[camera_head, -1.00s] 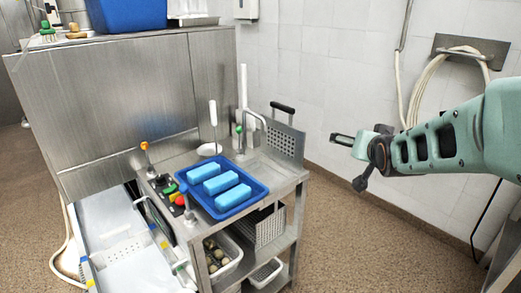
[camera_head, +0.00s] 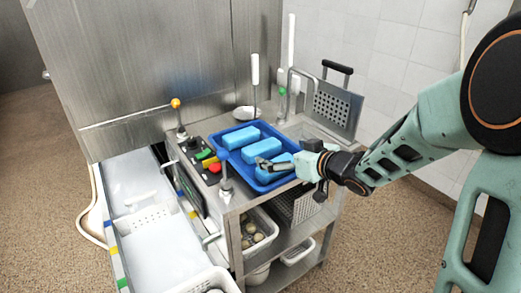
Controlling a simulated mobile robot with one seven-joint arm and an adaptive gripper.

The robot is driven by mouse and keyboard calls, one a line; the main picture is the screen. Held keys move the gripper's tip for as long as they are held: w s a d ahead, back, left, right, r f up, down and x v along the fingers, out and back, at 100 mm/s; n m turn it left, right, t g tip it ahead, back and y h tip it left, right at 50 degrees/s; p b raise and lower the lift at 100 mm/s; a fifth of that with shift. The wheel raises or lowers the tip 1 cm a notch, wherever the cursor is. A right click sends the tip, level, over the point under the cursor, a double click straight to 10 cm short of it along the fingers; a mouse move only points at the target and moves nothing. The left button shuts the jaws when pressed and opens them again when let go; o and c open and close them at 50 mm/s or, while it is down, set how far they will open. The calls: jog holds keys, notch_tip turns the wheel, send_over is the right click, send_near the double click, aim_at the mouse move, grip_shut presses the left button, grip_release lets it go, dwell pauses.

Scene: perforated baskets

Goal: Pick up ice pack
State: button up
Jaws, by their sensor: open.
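Three light-blue ice packs lie in a row in a blue tray (camera_head: 226,157) on top of the steel cart. The far ice pack (camera_head: 241,137) and the middle ice pack (camera_head: 262,149) show almost whole. The near ice pack (camera_head: 277,172) is partly covered by my gripper (camera_head: 268,165). My gripper reaches in from the right, with its fingers over the near pack. It is open, and no pack appears lifted. I cannot tell whether the fingers touch the pack.
A control panel with red, green and yellow buttons (camera_head: 207,162) is left of the tray. A yellow-knobbed lever (camera_head: 177,104) stands behind it. A faucet (camera_head: 291,95) and a perforated basket panel (camera_head: 332,108) stand behind and right of the tray.

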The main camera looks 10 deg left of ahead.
aim_at(266, 149)
jog(key=b+x, duration=0.3)
jog(key=x, duration=0.7)
jog(key=shift+a, duration=0.25)
jog(key=shift+s, duration=0.1)
jog(key=shift+c, duration=0.4)
jog(key=c, duration=1.1)
